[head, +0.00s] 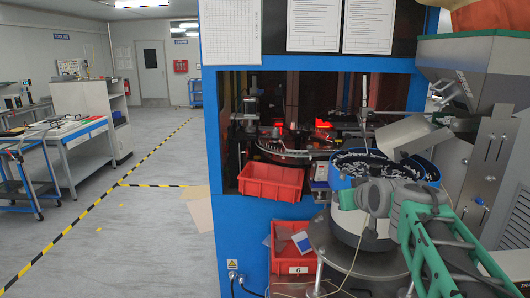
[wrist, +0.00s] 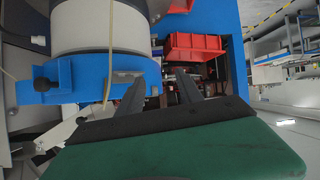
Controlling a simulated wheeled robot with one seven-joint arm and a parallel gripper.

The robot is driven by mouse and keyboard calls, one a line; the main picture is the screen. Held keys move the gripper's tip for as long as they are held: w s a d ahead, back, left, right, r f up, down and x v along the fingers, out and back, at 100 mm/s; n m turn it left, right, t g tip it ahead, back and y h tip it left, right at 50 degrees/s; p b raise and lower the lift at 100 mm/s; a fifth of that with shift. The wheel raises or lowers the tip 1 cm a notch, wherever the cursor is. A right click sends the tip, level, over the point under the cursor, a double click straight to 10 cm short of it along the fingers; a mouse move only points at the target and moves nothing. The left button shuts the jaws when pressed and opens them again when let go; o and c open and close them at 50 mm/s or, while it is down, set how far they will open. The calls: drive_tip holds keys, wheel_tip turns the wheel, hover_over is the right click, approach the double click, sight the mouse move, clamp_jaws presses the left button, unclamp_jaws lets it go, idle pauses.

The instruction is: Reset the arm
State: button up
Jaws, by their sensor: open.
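My gripper (wrist: 158,88) is in the wrist view, with its two dark fingers spread apart and nothing held between them. Its green body fills the bottom of that view. In the head view my grey and green arm shows at the lower right, in front of the bowl feeder (head: 345,163); I cannot make out the fingertips there. The feeder's white drum (wrist: 98,23) and blue ring stand to the upper left of the fingers in the wrist view. I cannot tell the exact gap between fingers and feeder.
The blue sorting machine (head: 226,225) stands in the middle. A red bin (head: 271,182) sits at its opening, and a lower red bin (head: 294,262) is below. A metal hopper (head: 470,65) is at the right. The floor (head: 130,230) to the left is clear.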

drive_tip(key=s+a+f+g+b, duration=0.1)
drive_tip(key=s+a+f+g, duration=0.1)
drive_tip(key=s+f, duration=0.6)
drive_tip(key=s+a+f+m+g+b, duration=0.1)
drive_tip(key=s+f+g, duration=0.3)
drive_tip(key=s+f, duration=0.4)
drive_tip(key=s+a+f+g+b, duration=0.1)
drive_tip(key=s+a+f+g, duration=0.2)
drive_tip(key=s+f, duration=0.5)
drive_tip(key=s+a, duration=0.1)
drive_tip(key=s, duration=0.4)
drive_tip(key=shift+s+f+m, duration=0.25)
drive_tip(key=shift+f+m, duration=0.05)
drive_tip(key=shift+c, duration=0.7)
